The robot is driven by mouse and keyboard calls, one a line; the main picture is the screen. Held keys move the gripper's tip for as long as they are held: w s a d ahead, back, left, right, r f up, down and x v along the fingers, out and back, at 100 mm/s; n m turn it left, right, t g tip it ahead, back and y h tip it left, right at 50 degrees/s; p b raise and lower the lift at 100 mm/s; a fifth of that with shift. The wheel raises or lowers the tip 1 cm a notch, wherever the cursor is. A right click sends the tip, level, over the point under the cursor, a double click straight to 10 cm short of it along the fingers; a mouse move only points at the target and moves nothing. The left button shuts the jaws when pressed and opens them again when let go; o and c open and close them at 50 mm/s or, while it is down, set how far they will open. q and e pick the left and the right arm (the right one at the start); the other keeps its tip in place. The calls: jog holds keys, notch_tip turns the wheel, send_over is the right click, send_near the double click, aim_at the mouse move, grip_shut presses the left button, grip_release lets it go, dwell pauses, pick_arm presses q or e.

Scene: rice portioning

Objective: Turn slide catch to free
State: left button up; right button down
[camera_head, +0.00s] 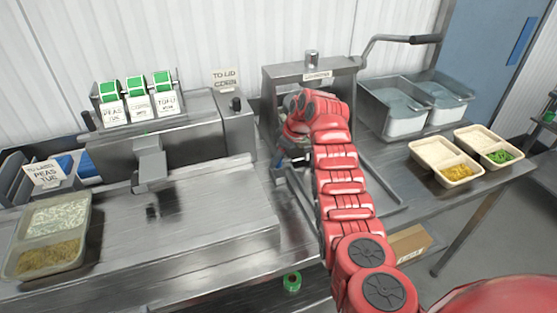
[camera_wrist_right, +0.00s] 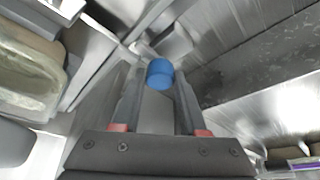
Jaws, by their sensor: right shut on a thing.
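The slide catch shows as a blue round knob (camera_wrist_right: 159,74) on a metal fitting in the right wrist view. My right gripper (camera_wrist_right: 157,86) has its two dark fingers on either side of this knob and is shut on it. In the head view my red right arm reaches to the front of the steel machine (camera_head: 268,88) at the back centre. There my right gripper (camera_head: 281,164) is small and partly hidden by the arm, and which way the catch is turned cannot be told. My left gripper is in neither view.
A steel label machine (camera_head: 200,135) with green rolls stands at the left. A filled two-part tray (camera_head: 88,225) lies at the front left. Two open trays (camera_head: 430,150) (camera_head: 476,138) with yellow and green food stand at the right. Steel bins (camera_head: 375,88) stand behind them.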

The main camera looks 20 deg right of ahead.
jog(key=shift+a+f+m+h+b, duration=0.1)
jog(key=shift+f+m+h+b, duration=0.1)
jog(key=shift+m+b, duration=0.35)
jog(key=shift+f+m+h+b, duration=0.1)
jog(key=shift+m+h+b, duration=0.1)
jog(key=shift+m+b, duration=0.3)
jog(key=m+t+h+b, duration=0.1)
jog(key=m+b, duration=0.1)
jog(key=m, duration=0.1)
jog(key=shift+a+r+m, duration=0.1)
jog(key=shift+a+m, duration=0.05)
jog(key=shift+m, duration=0.2)
jog(key=m+h+b, duration=0.1)
jog(key=m+b, duration=0.1)
jog(key=m, duration=0.1)
jog(key=shift+s+m+h, duration=0.1)
jog(key=shift+m+h, duration=0.2)
jog(key=m+h+b, duration=0.1)
jog(key=m+b, duration=0.1)
jog(key=m, duration=0.1)
jog(key=shift+a+m, duration=0.15)
jog(key=shift+m, duration=0.15)
jog(key=shift+r+m+g+h+b, duration=0.1)
jog(key=shift+m+g+h+b, duration=0.25)
jog(key=shift+m, duration=0.65)
jog(key=shift+r+m+g+h+b, duration=0.15)
jog(key=shift+m+h, duration=0.4)
jog(key=shift+m, duration=0.45)
jog(key=shift+c, duration=2.2)
grip_release()
